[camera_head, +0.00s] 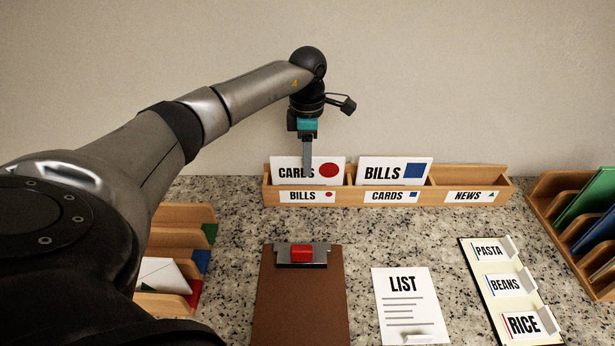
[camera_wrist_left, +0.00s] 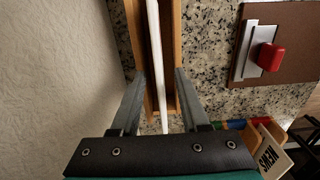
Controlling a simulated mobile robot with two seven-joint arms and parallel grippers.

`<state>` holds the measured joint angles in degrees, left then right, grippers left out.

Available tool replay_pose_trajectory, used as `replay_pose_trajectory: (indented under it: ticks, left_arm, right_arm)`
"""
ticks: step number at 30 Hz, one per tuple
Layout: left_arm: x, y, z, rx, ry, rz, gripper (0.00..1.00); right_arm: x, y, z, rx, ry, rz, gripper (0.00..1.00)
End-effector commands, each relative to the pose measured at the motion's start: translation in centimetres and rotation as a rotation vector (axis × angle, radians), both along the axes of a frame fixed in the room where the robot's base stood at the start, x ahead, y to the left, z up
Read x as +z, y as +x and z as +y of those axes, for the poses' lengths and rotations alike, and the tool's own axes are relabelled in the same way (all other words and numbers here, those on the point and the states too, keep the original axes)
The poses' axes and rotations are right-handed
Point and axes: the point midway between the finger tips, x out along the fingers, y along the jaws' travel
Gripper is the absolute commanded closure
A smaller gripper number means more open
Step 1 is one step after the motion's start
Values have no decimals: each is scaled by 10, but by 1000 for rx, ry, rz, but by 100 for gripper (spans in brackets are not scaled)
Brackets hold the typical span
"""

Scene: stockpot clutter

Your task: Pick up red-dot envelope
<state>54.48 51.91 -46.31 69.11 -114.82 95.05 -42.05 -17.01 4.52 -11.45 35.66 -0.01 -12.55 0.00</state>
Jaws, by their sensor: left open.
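The red-dot envelope (camera_head: 329,171) is white, reads CARDS, and stands upright in the left slot of the wooden sorter (camera_head: 391,205). That slot's label reads BILLS with a red dot. My left gripper (camera_head: 308,170) points down at this envelope, and one finger covers part of its lettering. In the left wrist view the envelope's top edge (camera_wrist_left: 158,50) is a thin white strip running between the two open fingers (camera_wrist_left: 160,76). A visible gap lies on each side, so the gripper is not closed on it. My right gripper is not in view.
A BILLS envelope (camera_head: 394,171) with a blue square stands in the middle slot; the NEWS slot is empty. A brown clipboard (camera_head: 300,305), LIST sheet (camera_head: 408,300) and label board (camera_head: 506,290) lie in front. Racks stand at left (camera_head: 172,215) and right (camera_head: 556,184). The wall is close behind.

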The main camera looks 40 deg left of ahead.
Motion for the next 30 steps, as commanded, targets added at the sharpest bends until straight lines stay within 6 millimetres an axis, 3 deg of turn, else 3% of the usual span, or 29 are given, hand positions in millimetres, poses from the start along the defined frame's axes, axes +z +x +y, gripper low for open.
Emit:
replay_pose_trajectory:
  ticks: [2,13,30]
  left_arm:
    - [0,0,0,0,0,0,58]
    - [1,0,0,0,0,0,100]
    - [1,0,0,0,0,0,100]
  right_arm:
    - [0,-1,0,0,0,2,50]
    - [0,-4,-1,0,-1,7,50]
    - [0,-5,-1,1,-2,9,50]
